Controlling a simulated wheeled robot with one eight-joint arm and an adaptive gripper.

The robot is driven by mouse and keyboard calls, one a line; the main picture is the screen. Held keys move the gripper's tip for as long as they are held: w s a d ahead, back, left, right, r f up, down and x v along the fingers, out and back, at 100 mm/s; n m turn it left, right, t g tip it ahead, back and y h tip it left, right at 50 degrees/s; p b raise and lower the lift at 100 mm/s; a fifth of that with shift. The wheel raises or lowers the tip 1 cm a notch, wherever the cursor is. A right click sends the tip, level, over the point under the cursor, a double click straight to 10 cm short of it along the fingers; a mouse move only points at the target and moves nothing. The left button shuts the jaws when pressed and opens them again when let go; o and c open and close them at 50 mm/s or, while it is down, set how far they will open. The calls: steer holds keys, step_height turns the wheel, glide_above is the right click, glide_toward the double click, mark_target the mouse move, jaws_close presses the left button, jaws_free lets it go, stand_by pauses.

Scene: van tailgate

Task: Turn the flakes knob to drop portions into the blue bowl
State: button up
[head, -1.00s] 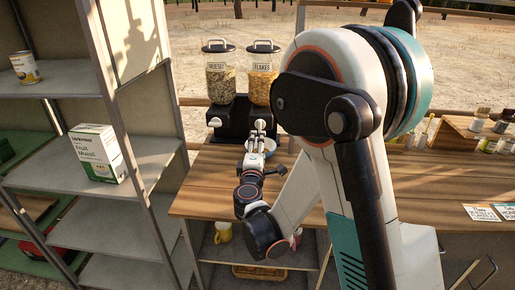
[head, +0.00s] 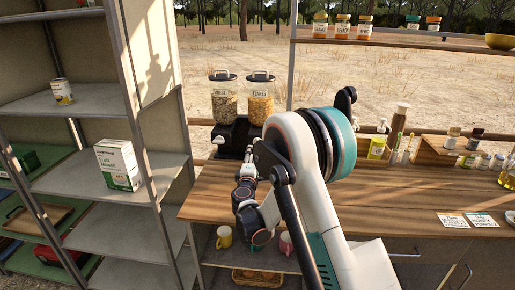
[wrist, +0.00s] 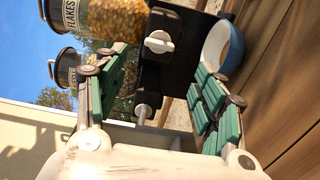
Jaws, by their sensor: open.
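The flakes dispenser (head: 260,98), a clear jar labelled FLAKES, stands on a black base on the counter. In the wrist view the flakes jar (wrist: 115,20) is at the top left. Its pale knob (wrist: 158,41) sits on the black base, ahead of and between my open fingers, not visibly touched. The blue bowl (wrist: 232,50), white inside, lies beyond the right-hand finger, which partly covers it. My gripper (wrist: 160,78) is open and empty. In the head view my arm hides most of the gripper and the bowl.
The muesli dispenser (head: 224,100) stands left of the flakes; a second pale knob (wrist: 143,112) shows lower in the wrist view. A metal shelf unit (head: 118,190) is at the left. Bottles and jars stand at the right. The front counter (head: 375,205) is mostly clear.

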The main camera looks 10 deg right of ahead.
steer(key=b+x, duration=0.2)
steer(key=x, duration=0.9)
steer(key=shift+w, duration=0.25)
steer(key=c, duration=1.1)
